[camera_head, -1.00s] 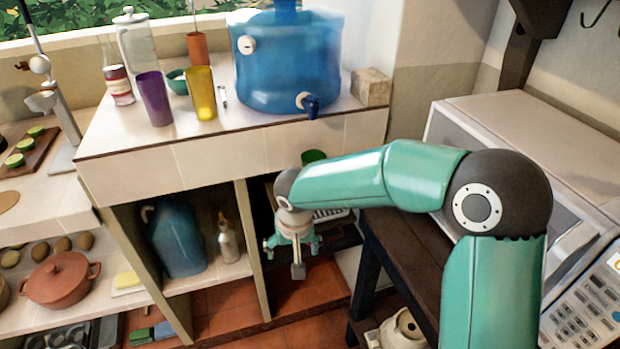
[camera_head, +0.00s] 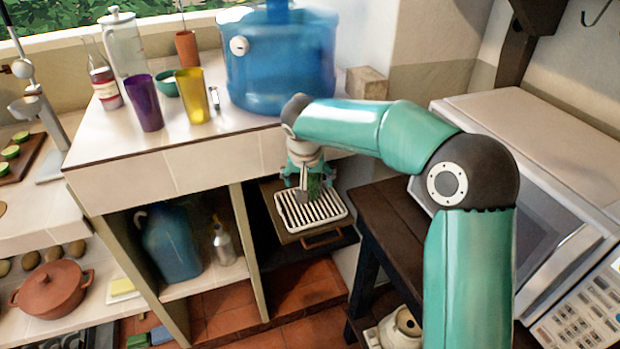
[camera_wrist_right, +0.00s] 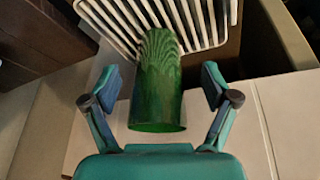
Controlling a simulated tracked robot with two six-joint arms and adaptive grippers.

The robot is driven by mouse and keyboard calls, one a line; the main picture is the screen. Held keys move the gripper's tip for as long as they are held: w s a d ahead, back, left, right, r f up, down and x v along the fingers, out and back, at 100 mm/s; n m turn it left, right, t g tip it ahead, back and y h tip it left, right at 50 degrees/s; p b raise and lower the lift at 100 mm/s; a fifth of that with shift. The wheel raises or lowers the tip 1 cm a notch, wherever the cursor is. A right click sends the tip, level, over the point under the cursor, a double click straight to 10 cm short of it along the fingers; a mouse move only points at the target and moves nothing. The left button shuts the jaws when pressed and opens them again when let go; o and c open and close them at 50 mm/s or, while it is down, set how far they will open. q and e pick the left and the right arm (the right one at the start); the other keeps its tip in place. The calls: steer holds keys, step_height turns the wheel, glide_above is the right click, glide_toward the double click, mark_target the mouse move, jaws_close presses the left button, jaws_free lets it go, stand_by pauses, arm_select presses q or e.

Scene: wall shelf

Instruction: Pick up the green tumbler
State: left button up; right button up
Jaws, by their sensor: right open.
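The green tumbler (camera_head: 314,187) stands on a white slatted rack (camera_head: 335,214) under the counter, mostly hidden behind my right gripper in the head view. In the right wrist view the green tumbler (camera_wrist_right: 158,88) is large and lies between the two fingers of my right gripper (camera_wrist_right: 160,86). There is a visible gap on each side, so the fingers do not look closed on it. In the head view my right gripper (camera_head: 304,190) points downward at the tumbler. My left gripper is in neither view.
A purple tumbler (camera_head: 145,104), a yellow tumbler (camera_head: 193,97) and a large blue water jug (camera_head: 278,65) stand on the counter (camera_head: 120,140) above. A dark wooden table (camera_head: 395,225) stands right of the rack. A divider (camera_head: 247,250) borders it on the left.

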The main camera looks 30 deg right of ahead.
steer(key=w+d, duration=0.1)
steer(key=w+d+p, duration=0.1)
steer(key=shift+w+d+f, duration=0.1)
steer(key=shift+w+f, duration=0.2)
steer(key=shift+f, duration=0.35)
steer(key=c, duration=1.4)
steer(key=shift+b, duration=0.3)
steer(key=shift+c, duration=0.2)
